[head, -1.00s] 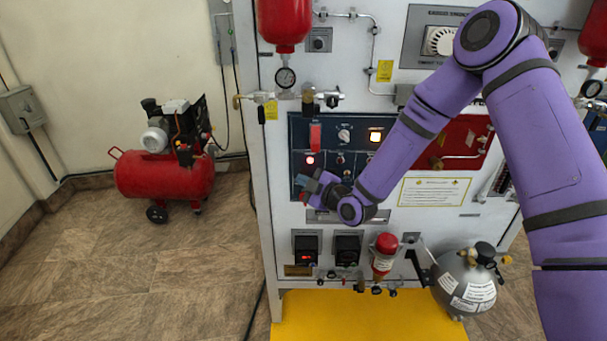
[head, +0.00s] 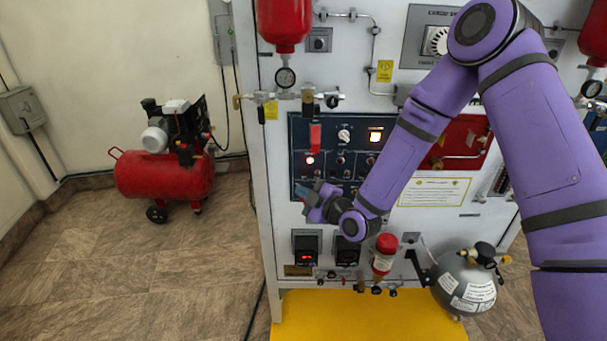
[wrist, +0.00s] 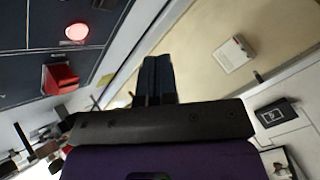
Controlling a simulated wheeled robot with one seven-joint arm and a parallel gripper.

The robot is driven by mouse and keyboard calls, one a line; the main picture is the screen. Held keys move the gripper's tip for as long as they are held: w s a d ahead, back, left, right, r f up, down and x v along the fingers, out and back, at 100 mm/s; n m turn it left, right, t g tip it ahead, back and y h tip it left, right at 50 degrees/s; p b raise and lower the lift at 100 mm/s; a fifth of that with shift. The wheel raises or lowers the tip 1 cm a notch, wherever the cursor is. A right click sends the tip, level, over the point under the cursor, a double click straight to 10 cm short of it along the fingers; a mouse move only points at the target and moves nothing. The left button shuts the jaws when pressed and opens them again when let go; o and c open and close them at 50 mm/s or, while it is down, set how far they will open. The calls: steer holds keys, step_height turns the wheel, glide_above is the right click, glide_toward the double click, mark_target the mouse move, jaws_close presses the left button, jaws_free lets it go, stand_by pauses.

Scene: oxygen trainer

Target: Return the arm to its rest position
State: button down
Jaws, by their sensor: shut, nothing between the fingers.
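My gripper (head: 308,192) is at the end of my purple arm, in front of the lower left part of the dark blue control panel (head: 299,130) in the head view. In the wrist view its two dark fingers (wrist: 157,80) lie side by side, shut with nothing between them. The wrist view shows a red switch cover (wrist: 61,78) and a lit round lamp (wrist: 77,32) on the panel, left of the fingers. The fingers appear apart from the panel, though the exact gap is hard to tell.
The white trainer cabinet (head: 270,200) stands behind my arm. Below are two small black meters, a red-topped filter (head: 385,254) and a grey tank (head: 462,285). A red compressor (head: 165,175) stands on the floor at left. The floor between is clear.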

steer(key=shift+r, duration=0.1)
steer(key=s+d+r+m+g+h, duration=0.1)
steer(key=s+d+r+m+h, duration=0.15)
steer(key=d+r, duration=0.4)
steer(key=s+d+r+m+g+h, duration=0.1)
steer(key=s+d+r+m+h, duration=0.2)
steer(key=d+r, duration=0.35)
steer(key=s+d+r+m+g+h, duration=0.1)
steer(key=d+r+m+h, duration=0.2)
steer(key=d+r+h, duration=0.4)
steer(key=s+d+r+m+g, duration=0.1)
steer(key=s+d+r+m, duration=0.2)
steer(key=s, duration=0.5)
steer(key=s+d+r+m+g, duration=0.1)
steer(key=s+d+r+m, duration=0.2)
steer(key=s, duration=0.6)
steer(key=s+d+r+m+g, duration=0.2)
steer(key=s+d+r+m, duration=0.1)
steer(key=s, duration=0.5)
steer(key=shift+s+r+m, duration=0.2)
steer(key=shift+s+m, duration=0.2)
steer(key=shift+m, duration=0.15)
